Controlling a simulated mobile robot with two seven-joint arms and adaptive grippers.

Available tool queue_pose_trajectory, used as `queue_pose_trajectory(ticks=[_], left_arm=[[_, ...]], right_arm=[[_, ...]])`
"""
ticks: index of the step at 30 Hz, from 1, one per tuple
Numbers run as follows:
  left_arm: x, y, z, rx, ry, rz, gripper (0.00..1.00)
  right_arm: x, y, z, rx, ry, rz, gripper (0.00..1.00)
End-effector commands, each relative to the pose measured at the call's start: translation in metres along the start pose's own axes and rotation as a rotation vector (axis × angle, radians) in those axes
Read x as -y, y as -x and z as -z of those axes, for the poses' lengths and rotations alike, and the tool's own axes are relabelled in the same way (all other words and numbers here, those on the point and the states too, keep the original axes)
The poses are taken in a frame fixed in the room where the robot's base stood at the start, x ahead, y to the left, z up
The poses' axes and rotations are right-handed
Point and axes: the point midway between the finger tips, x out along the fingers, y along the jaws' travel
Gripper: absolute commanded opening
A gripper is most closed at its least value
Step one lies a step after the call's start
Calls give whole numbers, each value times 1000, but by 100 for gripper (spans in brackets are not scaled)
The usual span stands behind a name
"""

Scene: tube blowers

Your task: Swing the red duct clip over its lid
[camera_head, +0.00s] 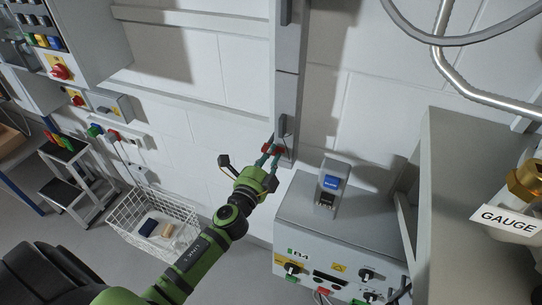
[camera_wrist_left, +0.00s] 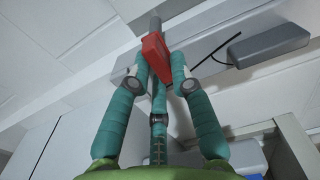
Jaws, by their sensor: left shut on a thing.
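The red duct clip (camera_head: 279,150) sits at the lower part of the grey vertical duct (camera_head: 287,95) on the white wall. It shows larger in the left wrist view (camera_wrist_left: 155,56), tilted, with its lower end between the fingers. My left gripper (camera_head: 270,156) reaches up to it from below and is shut on the clip; its teal fingers show in the left wrist view (camera_wrist_left: 159,82) on either side of it. Fingers hide part of the clip, and I cannot tell how it lies against its lid. My right gripper is not in view.
A grey box marked B4 (camera_head: 310,247) with a small blue-topped device (camera_head: 331,184) stands right of the gripper. A grey cabinet (camera_head: 460,190) is further right. A white wire basket (camera_head: 140,237) and step stool (camera_head: 84,187) are at left.

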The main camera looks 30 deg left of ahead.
Motion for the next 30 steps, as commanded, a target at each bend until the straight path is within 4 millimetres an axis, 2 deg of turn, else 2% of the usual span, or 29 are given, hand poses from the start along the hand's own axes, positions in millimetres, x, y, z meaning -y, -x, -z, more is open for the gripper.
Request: queue_pose_trajectory(ticks=[1,7,8,9,10,22,26,30], left_arm=[[2,-1,-8,19,-13,2,0],[2,-1,-8,19,-12,2,0],[2,-1,-8,19,-12,3,26],[2,-1,-8,19,-12,3,42],[2,-1,-8,19,-11,3,46],[0,5,-4,9,-2,0,46],[-1,22,-3,9,-1,-2,46],[-1,52,-4,12,1,-3,46]], right_arm=[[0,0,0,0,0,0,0],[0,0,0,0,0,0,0],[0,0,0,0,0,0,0],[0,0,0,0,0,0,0],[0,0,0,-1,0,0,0],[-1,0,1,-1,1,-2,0],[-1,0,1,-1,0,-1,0],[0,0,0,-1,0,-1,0]])
